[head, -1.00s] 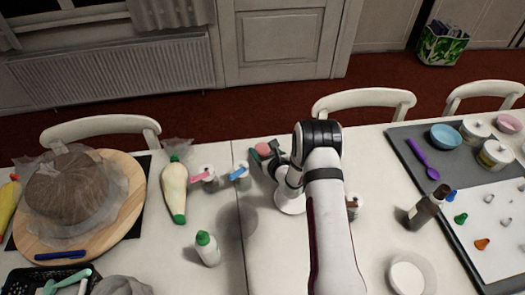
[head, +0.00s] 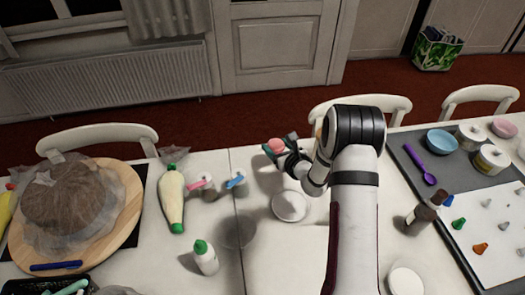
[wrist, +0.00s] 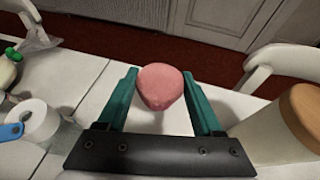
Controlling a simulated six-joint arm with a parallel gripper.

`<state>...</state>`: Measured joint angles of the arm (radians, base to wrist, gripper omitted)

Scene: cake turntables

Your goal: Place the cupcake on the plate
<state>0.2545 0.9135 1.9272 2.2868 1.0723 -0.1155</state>
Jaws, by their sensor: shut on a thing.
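The pink-topped cupcake (head: 276,146) is between the fingers of my gripper (head: 281,146), above the far part of the white table. In the wrist view the cupcake (wrist: 159,88) shows between the ends of the two teal fingers (wrist: 161,84), which are shut on it. Its lower part is hard to see. A round white plate (head: 290,207) lies on the table on the near side of my gripper, beside my arm. The cupcake is apart from the plate.
Piping tools (head: 236,182) and a piping bag (head: 172,200) lie left of the plate. A green-capped bottle (head: 206,260) stands nearer. Dark bottles (head: 420,216) stand right of my arm. In the wrist view a wooden-lidded jar (wrist: 265,130) is close on the right.

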